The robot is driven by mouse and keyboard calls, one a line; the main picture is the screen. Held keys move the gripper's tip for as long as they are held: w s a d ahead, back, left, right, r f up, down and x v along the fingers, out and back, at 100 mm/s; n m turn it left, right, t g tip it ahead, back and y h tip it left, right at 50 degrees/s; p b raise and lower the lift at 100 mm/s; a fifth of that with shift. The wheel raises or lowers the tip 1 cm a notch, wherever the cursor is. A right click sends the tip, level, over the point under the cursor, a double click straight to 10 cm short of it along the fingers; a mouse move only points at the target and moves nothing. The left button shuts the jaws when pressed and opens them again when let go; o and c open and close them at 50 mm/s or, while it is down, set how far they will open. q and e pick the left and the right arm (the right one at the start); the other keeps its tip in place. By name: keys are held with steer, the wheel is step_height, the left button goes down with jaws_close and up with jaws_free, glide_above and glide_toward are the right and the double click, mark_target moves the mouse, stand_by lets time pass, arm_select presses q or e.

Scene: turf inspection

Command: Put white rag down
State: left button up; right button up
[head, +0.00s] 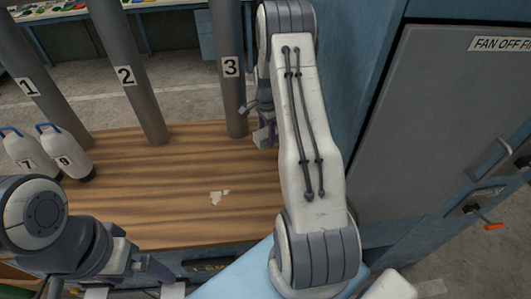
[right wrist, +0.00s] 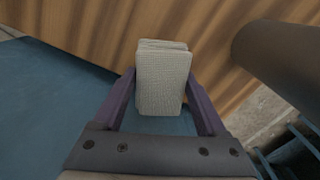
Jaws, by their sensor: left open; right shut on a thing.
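The white rag (right wrist: 162,80) is a folded, pale, textured block in the right wrist view. My right gripper (right wrist: 161,76) is shut on it, with a finger on each side. The rag is in front of the brown wooden tabletop (head: 130,220) in that view; I cannot tell whether it touches it. In the head view my right gripper (head: 263,128) is at the right end of the table, partly behind my own arm, and the rag is not clearly visible there. My left gripper (head: 135,292) is open and empty at the bottom left, near the table's front edge.
Grey posts numbered 1 (head: 30,88), 2 (head: 127,77) and 3 (head: 232,68) stand along the back. White bottles 7 (head: 27,162) and 9 (head: 68,155) stand at the left. A pale patch (head: 219,197) marks the otherwise clear middle. A grey cabinet (head: 440,120) is at the right.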

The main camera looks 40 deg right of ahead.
mark_target(266, 132)
step_height(266, 132, down, 7)
steer(key=shift+a+p, duration=0.1)
steer(key=shift+p, duration=0.7)
steer(key=shift+f, duration=0.3)
steer(key=shift+f, duration=0.2)
steer(key=o, duration=1.2)
steer(key=shift+o, duration=0.2)
steer(key=shift+r, duration=0.15)
step_height(266, 132, up, 12)
steer(key=b, duration=0.3)
